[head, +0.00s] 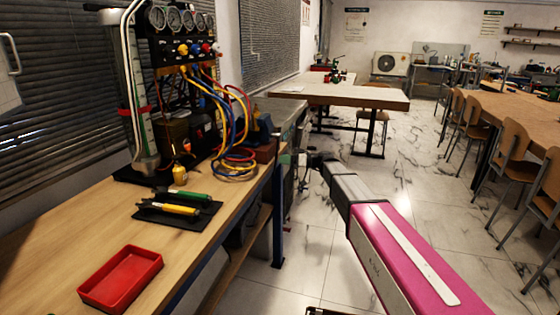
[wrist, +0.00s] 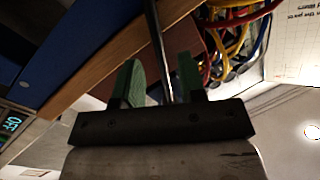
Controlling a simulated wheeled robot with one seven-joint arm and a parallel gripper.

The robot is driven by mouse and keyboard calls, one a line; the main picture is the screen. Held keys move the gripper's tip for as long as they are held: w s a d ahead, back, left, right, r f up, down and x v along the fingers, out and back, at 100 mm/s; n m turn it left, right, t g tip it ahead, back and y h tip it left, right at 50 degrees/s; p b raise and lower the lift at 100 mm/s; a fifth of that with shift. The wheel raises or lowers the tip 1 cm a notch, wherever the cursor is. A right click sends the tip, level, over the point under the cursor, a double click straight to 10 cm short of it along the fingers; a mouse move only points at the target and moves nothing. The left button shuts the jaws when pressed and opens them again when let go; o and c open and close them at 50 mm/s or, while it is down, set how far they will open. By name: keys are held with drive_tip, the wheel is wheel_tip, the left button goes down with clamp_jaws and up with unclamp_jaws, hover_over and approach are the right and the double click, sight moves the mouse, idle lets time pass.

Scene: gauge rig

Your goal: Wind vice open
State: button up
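The vice (head: 263,128) looks like the dark blue body at the far right corner of the wooden bench (head: 225,205), beside the coiled hoses. Its jaws are too small and dark to read. In the wrist view a thin grey metal rod (wrist: 157,32), apparently the vice's handle, runs down between the green finger pads of my gripper (wrist: 160,82). The fingers are apart, with a gap on each side of the rod. I cannot tell how deep the rod sits between them. In the head view my gripper is small and dark near the bench's right end.
A red tray (head: 121,279) and a black mat (head: 202,216) with green and yellow tools lie nearer. Tiled floor right of the bench is open.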

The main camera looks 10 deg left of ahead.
drive_tip(key=shift+s+a, duration=0.15)
drive_tip(key=shift+a, duration=0.9)
clamp_jaws()
